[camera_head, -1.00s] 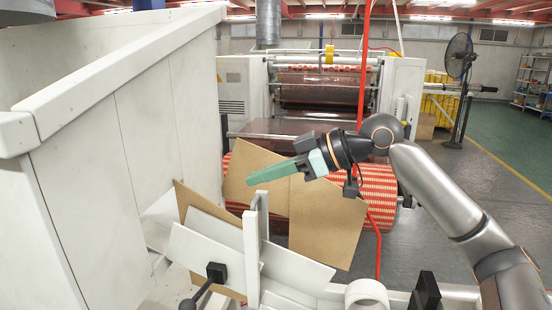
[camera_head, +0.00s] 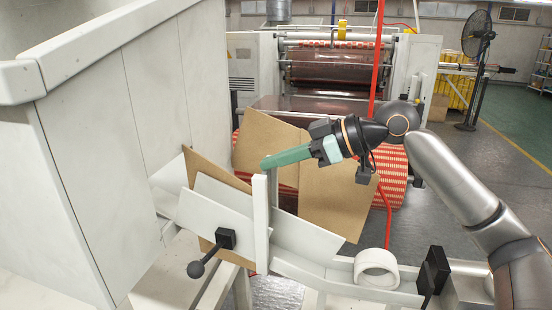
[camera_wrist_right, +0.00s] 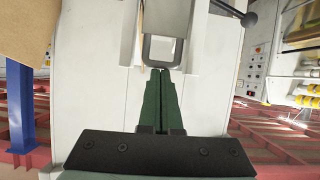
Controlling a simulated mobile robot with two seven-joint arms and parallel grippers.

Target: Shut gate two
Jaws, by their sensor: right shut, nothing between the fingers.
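A pale chute (camera_head: 330,272) crosses the lower middle of the head view. At its left end stand slanted white plates (camera_head: 215,215) and a narrow upright white post (camera_head: 262,225). A black lever with a ball knob (camera_head: 196,269) sits on the plates' black block. I cannot tell which part is gate two. My right gripper (camera_head: 266,163) has green fingers pressed together, pointing left, near the post's top; contact cannot be told. My left gripper is not in view.
A white ring-shaped roll (camera_head: 377,268) lies on the chute, left of a black block (camera_head: 433,272). Brown boards (camera_head: 340,205) stand behind the plates. A large white cabinet (camera_head: 110,140) fills the left. The floor at right is open.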

